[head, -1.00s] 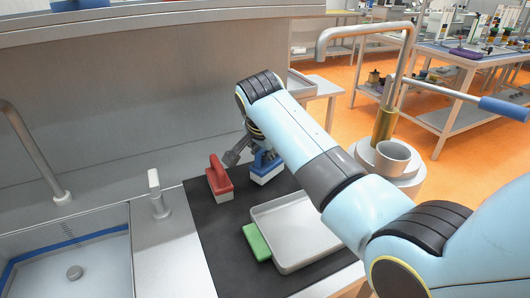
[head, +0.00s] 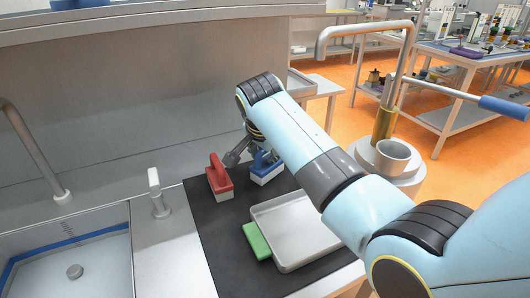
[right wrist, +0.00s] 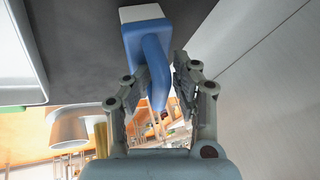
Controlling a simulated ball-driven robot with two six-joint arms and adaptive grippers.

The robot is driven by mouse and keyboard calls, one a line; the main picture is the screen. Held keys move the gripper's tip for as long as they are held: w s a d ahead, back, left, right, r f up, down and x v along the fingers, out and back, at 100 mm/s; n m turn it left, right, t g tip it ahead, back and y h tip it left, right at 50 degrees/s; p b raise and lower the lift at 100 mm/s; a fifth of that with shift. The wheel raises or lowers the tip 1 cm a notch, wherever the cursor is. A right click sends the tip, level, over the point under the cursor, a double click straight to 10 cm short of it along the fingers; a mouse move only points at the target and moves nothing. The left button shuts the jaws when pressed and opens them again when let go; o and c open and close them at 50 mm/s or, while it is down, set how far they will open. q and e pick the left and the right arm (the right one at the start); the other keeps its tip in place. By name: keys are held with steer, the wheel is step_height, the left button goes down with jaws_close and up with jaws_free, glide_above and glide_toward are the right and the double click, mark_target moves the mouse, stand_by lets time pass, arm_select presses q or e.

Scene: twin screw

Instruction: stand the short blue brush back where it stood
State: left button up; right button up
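The short blue brush (head: 264,166) stands upright on the dark mat, its pale bristle block down, just right of a red brush. In the right wrist view the blue brush (right wrist: 147,45) has its handle reaching between the fingers. My right gripper (right wrist: 160,90) is open around this handle. The left finger in that view is close to or against the handle; a gap shows on the other side. In the head view my right gripper (head: 246,152) is partly hidden behind its own arm. My left gripper is not in view.
The red brush (head: 219,180) stands close beside my right gripper's finger. A grey tray (head: 296,232) and a green block (head: 256,241) lie nearer on the mat (head: 225,255). A sink (head: 70,262) and tap are at left; a lever press stands at right.

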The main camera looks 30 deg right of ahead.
steer(key=shift+s+a+r+p, duration=0.1)
steer(key=shift+r+p, duration=0.3)
steer(key=shift+r, duration=0.05)
steer(key=p+v, duration=1)
steer(key=v, duration=0.1)
steer(key=shift+s+r, duration=0.1)
steer(key=shift+r, duration=0.05)
